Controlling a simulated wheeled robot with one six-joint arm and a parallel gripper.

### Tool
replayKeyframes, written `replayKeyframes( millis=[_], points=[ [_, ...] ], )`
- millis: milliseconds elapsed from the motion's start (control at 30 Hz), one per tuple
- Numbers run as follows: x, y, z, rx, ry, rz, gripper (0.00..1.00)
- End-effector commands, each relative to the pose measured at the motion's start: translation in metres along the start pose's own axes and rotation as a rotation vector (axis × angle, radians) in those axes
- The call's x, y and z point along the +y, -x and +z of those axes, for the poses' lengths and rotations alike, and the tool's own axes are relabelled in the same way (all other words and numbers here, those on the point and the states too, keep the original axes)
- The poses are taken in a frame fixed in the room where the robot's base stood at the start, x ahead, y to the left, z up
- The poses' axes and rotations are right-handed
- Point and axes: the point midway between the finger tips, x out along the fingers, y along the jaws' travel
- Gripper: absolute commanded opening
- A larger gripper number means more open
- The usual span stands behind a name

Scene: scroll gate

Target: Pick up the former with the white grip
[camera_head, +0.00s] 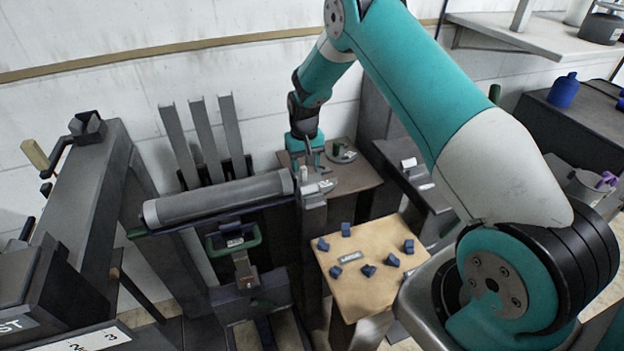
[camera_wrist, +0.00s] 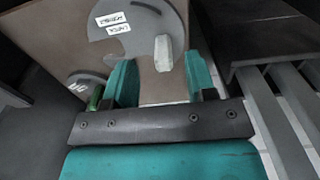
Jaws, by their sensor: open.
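The former with the white grip (camera_wrist: 163,53) is a flat grey notched disc with two white labels, lying on a brown stand top in the wrist view. Its pale upright grip shows between my two teal fingers, closer to the right one. My gripper (camera_wrist: 160,72) is open and empty, above the disc. In the head view my gripper (camera_head: 307,168) points down over the brown stand (camera_head: 358,181), and the grip is partly hidden there. A second former with a green grip (camera_head: 340,152) lies behind it; its edge also shows in the wrist view (camera_wrist: 90,86).
A long grey roller (camera_head: 218,198) lies left of the stand, with several upright grey slats (camera_head: 205,135) behind it. A light wooden table (camera_head: 375,288) with several blue blocks stands in front. A dark bench (camera_head: 415,175) is at the right.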

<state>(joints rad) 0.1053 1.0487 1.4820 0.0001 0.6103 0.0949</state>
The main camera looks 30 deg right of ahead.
Motion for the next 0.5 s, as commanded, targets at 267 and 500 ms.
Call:
replayKeyframes(
  millis=[267, 500],
  points=[
    [-0.002, -0.036, -0.005, -0.004, 0.000, 0.000, 0.51],
    [-0.002, -0.049, -0.006, 0.000, 0.000, 0.000, 0.51]
  ],
)
